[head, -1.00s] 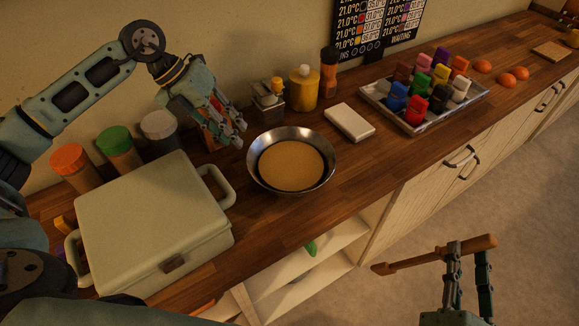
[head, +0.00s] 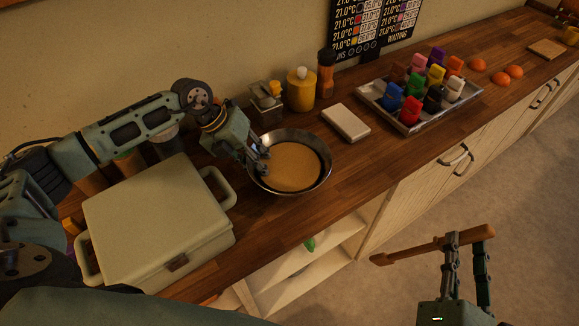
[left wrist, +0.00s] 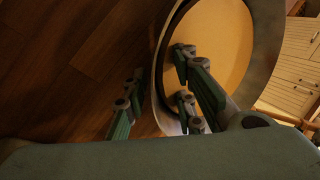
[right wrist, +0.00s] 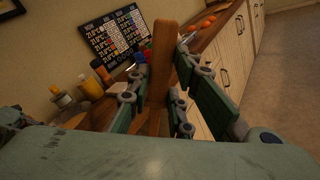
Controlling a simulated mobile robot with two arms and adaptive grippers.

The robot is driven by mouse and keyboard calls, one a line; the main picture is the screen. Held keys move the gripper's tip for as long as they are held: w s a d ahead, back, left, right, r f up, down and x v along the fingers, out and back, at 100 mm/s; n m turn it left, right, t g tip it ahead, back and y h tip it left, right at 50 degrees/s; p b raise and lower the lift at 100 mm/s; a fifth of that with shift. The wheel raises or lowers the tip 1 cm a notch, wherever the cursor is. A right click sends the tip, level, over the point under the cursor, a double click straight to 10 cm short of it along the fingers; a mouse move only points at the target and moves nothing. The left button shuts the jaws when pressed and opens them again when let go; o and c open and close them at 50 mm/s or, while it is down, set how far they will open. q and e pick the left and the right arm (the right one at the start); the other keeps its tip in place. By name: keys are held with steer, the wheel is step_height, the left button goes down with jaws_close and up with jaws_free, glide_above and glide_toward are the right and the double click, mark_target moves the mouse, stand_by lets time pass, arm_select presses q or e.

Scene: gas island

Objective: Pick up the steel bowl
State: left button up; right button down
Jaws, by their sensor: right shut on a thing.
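The steel bowl (head: 288,135) stands on the wooden counter with a round tan filling inside. My left gripper (head: 258,157) is at the bowl's left rim. In the left wrist view, its fingers (left wrist: 157,88) are spread apart, one outside the bowl (left wrist: 268,42) and one inside over the tan surface. They look open around the wall; contact cannot be told. My right gripper (head: 467,243) is shut on a wooden tool (head: 415,250) and holds it in front of the counter, over the floor. The tool also shows upright in the right wrist view (right wrist: 185,62).
A pale green case (head: 150,215) with handles stands left of the bowl. Behind are a metal dispenser (head: 267,98), a yellow jar (head: 301,90) and a brown bottle (head: 326,72). A white block (head: 346,123) and a tray (head: 412,127) of coloured items are right. Counter in front is clear.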

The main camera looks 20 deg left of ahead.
arm_select(q)
steer(key=shift+c, duration=0.5)
jaws_close()
